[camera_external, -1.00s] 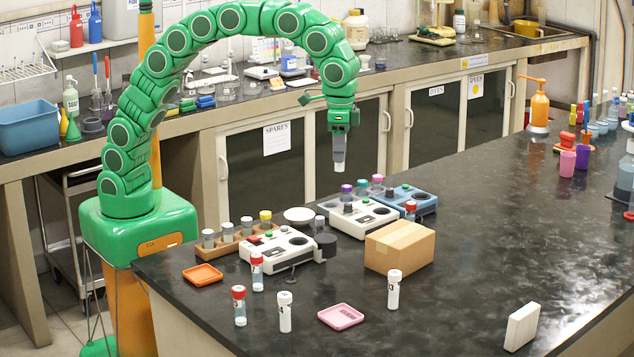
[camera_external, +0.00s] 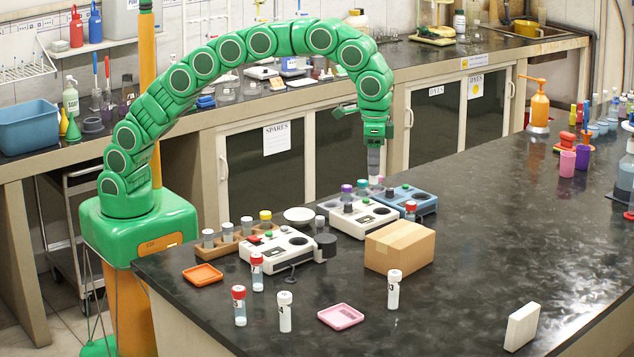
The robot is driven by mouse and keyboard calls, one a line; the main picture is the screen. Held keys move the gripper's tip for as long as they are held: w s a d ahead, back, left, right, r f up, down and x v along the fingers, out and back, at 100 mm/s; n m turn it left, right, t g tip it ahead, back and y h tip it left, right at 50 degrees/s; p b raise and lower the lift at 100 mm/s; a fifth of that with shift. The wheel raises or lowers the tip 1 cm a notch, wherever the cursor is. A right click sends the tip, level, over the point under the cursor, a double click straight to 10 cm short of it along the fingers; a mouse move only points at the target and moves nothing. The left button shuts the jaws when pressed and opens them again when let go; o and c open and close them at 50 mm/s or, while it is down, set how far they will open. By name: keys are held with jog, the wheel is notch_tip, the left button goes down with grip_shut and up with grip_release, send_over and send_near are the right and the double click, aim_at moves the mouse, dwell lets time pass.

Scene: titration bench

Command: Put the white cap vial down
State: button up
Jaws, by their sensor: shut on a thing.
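My gripper (camera_external: 374,164) hangs pointing down, just above or in front of the row of capped vials at the back of the bench instruments. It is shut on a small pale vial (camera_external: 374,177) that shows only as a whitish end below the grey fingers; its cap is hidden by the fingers. I cannot tell whether its bottom touches anything. Two other vials with white caps stand upright on the dark bench (camera_external: 470,230): one marked 4 (camera_external: 285,312) at the front left and one marked 3 (camera_external: 394,289) in front of the cardboard box.
A white instrument (camera_external: 364,218) and a blue instrument (camera_external: 412,199) sit near my gripper. A purple-capped vial (camera_external: 347,191) stands close by. A cardboard box (camera_external: 400,247), another white instrument (camera_external: 278,252) and red-capped vials (camera_external: 239,306) stand nearer. The bench's right middle is clear.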

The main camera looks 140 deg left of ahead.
jog(key=shift+w+a+f, duration=0.5)
jog(key=shift+w+f, duration=0.4)
jog(key=shift+f, duration=0.2)
jog(key=shift+w+a+f, duration=0.5)
jog(key=shift+w+f, duration=0.4)
jog(key=shift+f, duration=0.15)
jog(key=shift+w+a+f, duration=0.5)
jog(key=shift+w+f, duration=0.4)
jog(key=shift+f, duration=0.2)
jog(key=shift+w+f, duration=0.1)
jog(key=shift+f, duration=0.05)
jog(key=shift+f, duration=1.55)
jog(key=shift+f, duration=0.15)
jog(key=o, duration=1)
jog(key=shift+a, duration=0.1)
jog(key=shift+r, duration=3.95)
